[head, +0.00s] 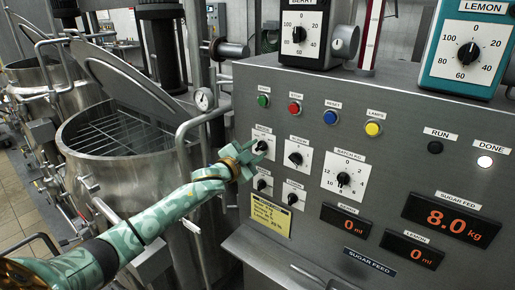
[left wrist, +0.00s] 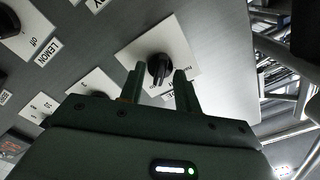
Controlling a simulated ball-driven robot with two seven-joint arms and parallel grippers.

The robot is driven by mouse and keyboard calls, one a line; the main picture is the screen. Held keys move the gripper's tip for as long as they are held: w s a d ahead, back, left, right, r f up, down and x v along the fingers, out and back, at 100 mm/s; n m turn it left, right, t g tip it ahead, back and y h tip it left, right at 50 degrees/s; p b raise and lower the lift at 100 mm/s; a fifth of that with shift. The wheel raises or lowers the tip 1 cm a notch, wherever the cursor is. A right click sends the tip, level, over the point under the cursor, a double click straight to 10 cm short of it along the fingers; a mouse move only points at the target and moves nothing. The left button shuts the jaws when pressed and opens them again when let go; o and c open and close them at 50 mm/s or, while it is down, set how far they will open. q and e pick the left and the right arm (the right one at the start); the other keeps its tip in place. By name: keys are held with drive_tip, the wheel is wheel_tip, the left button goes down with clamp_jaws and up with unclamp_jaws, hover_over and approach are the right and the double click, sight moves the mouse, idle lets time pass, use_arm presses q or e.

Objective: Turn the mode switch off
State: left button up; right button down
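A black knob on a square white plate shows in the left wrist view (left wrist: 159,66) and at the panel's upper left in the head view (head: 264,146). I take it for the mode switch, but its lettering is too small and covered to read surely. My left gripper (head: 256,155) is at this knob and hides part of it. In the left wrist view its two fingers (left wrist: 158,88) are apart, one on each side of the knob's lower end. I cannot tell whether either finger touches it. My right gripper is not in view.
Close by are other knobs (head: 297,157) and a larger dial (head: 344,179). Push buttons (head: 295,107) run above; a yellow note (head: 270,215) is below. The DONE lamp (head: 485,161) is lit and the sugar display (head: 450,219) reads 8.0 kg. A steel mixer (head: 125,160) stands left.

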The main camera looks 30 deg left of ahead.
use_arm(q)
drive_tip(key=shift+w, duration=0.65)
clamp_jaws()
